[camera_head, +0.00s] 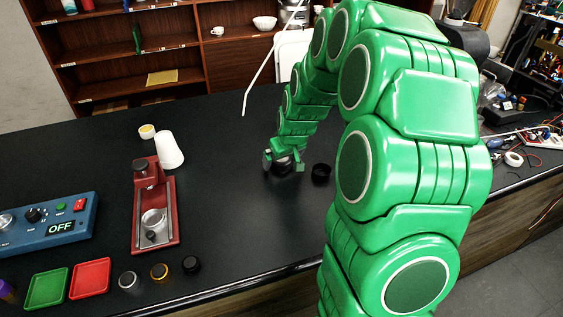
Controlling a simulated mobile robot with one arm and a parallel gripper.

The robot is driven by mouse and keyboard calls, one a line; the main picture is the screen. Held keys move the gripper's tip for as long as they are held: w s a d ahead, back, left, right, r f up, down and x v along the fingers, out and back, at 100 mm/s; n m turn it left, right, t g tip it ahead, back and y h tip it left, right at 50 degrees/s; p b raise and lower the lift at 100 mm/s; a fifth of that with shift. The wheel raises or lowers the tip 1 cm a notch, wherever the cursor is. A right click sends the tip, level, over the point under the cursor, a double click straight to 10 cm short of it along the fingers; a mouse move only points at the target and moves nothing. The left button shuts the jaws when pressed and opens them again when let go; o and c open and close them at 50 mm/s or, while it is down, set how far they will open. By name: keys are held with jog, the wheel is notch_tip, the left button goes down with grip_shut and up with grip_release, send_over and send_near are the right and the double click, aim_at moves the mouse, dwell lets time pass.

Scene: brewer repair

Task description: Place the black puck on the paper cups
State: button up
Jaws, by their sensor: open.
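The white paper cups (169,150) stand as a slightly tilted-looking stack at left of centre on the black counter. My gripper (284,169) is low over the middle of the counter, to the right of the cups, with its jaws open. Something dark shows between its fingers; I cannot tell whether it is an object or part of the gripper. A small round black piece (320,173) sits just right of my gripper, apart from it. Another round black piece (191,264) lies near the front edge. I cannot tell which is the black puck.
A red press-like device (171,213) stands in front of the cups, with a yellow-topped container (147,131) behind them. A blue control box (47,224) reads OFF. Green (46,288) and red (90,279) trays lie at front left. The counter between cups and gripper is clear.

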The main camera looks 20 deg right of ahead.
jog(key=shift+f, duration=0.1)
jog(key=shift+c, duration=0.2)
jog(key=c, duration=1.4)
jog(key=shift+r, duration=0.5)
notch_tip(320, 180, up, 2)
jog(key=shift+r, duration=0.25)
jog(key=s+a+r, duration=0.2)
jog(key=s+r, duration=0.7)
jog(key=s, duration=0.4)
jog(key=shift+s+r, duration=0.3)
jog(key=shift+s, duration=0.1)
